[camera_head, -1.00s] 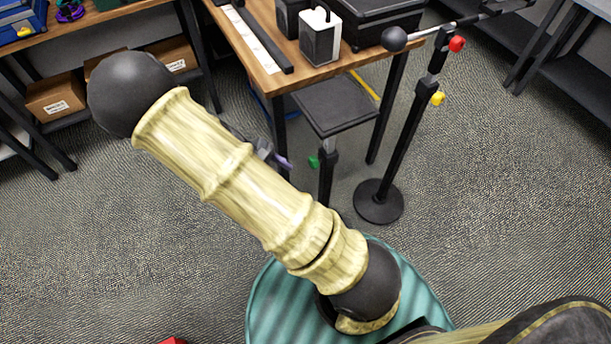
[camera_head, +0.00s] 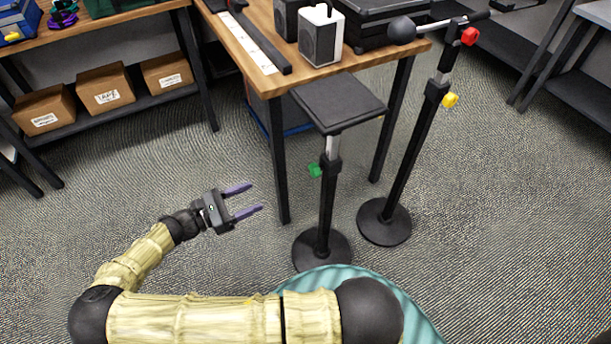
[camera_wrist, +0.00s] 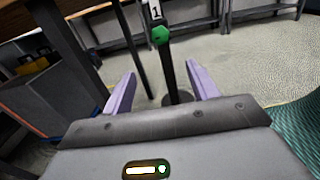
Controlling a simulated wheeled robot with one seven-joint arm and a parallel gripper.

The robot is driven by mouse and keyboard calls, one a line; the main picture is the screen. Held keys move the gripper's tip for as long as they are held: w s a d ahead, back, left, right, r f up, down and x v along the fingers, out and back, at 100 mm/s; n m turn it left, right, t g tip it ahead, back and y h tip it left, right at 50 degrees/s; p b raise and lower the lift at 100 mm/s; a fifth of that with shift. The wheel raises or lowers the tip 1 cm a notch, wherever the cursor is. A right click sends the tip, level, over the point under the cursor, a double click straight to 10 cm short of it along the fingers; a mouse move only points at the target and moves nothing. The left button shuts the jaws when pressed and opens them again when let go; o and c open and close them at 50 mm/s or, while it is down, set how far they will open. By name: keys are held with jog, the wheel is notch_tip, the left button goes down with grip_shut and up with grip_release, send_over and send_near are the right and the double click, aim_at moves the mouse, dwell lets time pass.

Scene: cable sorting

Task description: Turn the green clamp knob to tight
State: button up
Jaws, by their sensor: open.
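The green clamp knob (camera_head: 314,169) sits on the left side of a short black stand's post (camera_head: 327,210), below a square black top plate (camera_head: 340,103). My gripper (camera_head: 253,199) is open and empty, to the left of the knob and a little lower in the head view, with clear space between them. Its purple fingers point right toward the post. In the wrist view the green knob (camera_wrist: 161,35) shows ahead, beyond and between the fingertips of my gripper (camera_wrist: 165,80).
A taller stand with a yellow knob (camera_head: 450,100) and a red knob (camera_head: 469,36) stands to the right. A wooden table (camera_head: 262,72) with a white speaker (camera_head: 321,38) is behind. Cardboard boxes (camera_head: 106,88) sit on a shelf at left. The floor around my gripper is clear.

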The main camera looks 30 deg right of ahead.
aim_at(314, 170)
jog(key=d+b, duration=0.2)
jog(key=d, duration=1.5)
jog(key=shift+w+d, duration=0.25)
jog(key=shift+d, duration=0.05)
jog(key=c, duration=1)
